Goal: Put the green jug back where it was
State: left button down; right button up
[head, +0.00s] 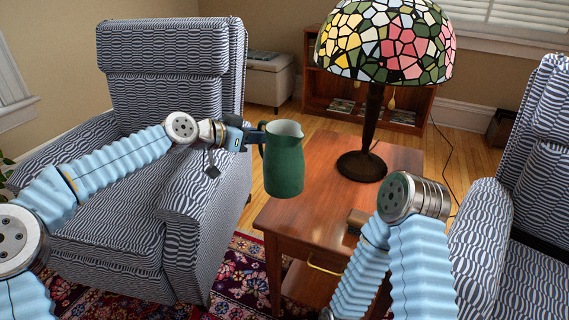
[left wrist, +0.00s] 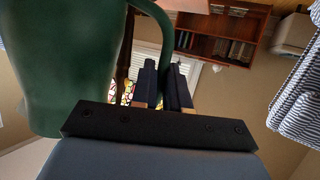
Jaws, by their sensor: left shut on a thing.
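The green jug (head: 284,166) is upright at the left edge of the wooden side table (head: 318,222) in the head view. I cannot tell whether its base touches the tabletop or hangs just above it. My left gripper (head: 256,137) reaches in from the left and is shut on the jug's handle. In the left wrist view the jug (left wrist: 65,60) fills the left side, and its handle (left wrist: 166,40) runs down between the dark fingers of the gripper (left wrist: 166,85).
A lamp with a stained-glass shade (head: 385,40) stands on the table behind the jug. Patterned armchairs (head: 175,60) flank the table. The tabletop's front left part is bare.

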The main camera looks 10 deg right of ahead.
pick_arm(q)
jog(key=d+f, duration=0.6)
jog(key=f, duration=0.3)
jog(key=shift+w+p, duration=0.4)
jog(key=shift+w, duration=0.05)
jog(key=shift+f, duration=0.1)
jog(key=shift+f+b, duration=0.25)
jog(key=shift+b, duration=0.05)
jog(key=c, duration=1.1)
grip_release()
